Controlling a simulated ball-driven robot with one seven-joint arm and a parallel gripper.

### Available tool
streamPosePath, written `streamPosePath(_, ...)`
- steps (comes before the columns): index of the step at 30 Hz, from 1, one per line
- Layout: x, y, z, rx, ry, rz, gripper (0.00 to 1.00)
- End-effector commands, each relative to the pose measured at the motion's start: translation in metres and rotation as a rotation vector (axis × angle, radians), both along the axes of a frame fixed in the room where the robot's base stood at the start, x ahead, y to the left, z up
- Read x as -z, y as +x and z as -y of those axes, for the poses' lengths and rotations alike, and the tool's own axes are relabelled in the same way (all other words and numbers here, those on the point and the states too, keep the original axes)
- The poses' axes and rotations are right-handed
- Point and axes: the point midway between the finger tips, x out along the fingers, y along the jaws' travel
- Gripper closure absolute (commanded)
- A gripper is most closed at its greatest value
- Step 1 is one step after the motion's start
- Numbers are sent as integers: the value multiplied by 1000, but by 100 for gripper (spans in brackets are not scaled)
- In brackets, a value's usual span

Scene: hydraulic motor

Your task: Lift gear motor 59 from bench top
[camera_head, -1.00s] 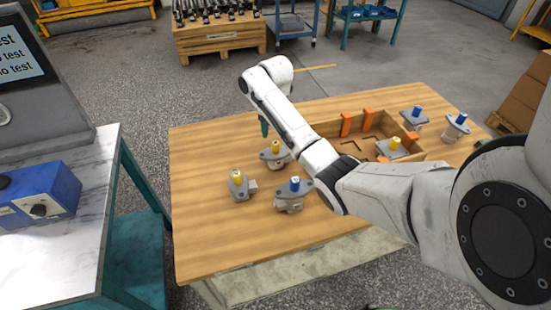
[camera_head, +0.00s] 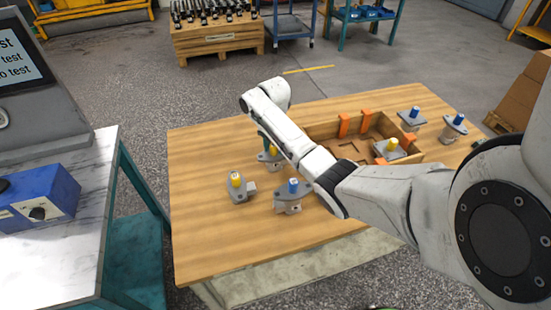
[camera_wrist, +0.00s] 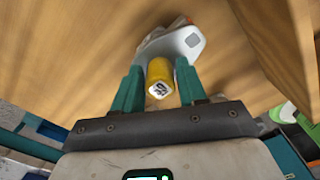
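In the wrist view a grey gear motor with a yellow shaft (camera_wrist: 160,78) stands between the two teal fingers of my gripper (camera_wrist: 158,72). The fingers are open on either side of the shaft, with narrow gaps. A dark mark on the shaft's end is too small to read surely. In the head view this motor (camera_head: 271,158) stands on the wooden bench top (camera_head: 225,220), partly hidden by my arm and gripper (camera_head: 264,143). Another yellow-shafted motor (camera_head: 239,188) and a blue-shafted motor (camera_head: 290,198) stand nearby.
A wooden tray (camera_head: 320,130) with orange blocks lies behind my arm, with a yellow-shafted motor (camera_head: 390,149) at it. Two blue-shafted motors (camera_head: 412,118) (camera_head: 454,127) stand at the right. The bench's left and front areas are clear. A blue box (camera_head: 40,198) sits on a side table.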

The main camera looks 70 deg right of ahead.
Motion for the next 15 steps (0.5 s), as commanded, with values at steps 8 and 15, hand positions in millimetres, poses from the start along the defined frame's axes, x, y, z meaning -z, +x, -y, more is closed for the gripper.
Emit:
streamPosePath(8,0,0,0,0,0,0,86)
streamPosePath(15,0,0,0,0,0,0,100)
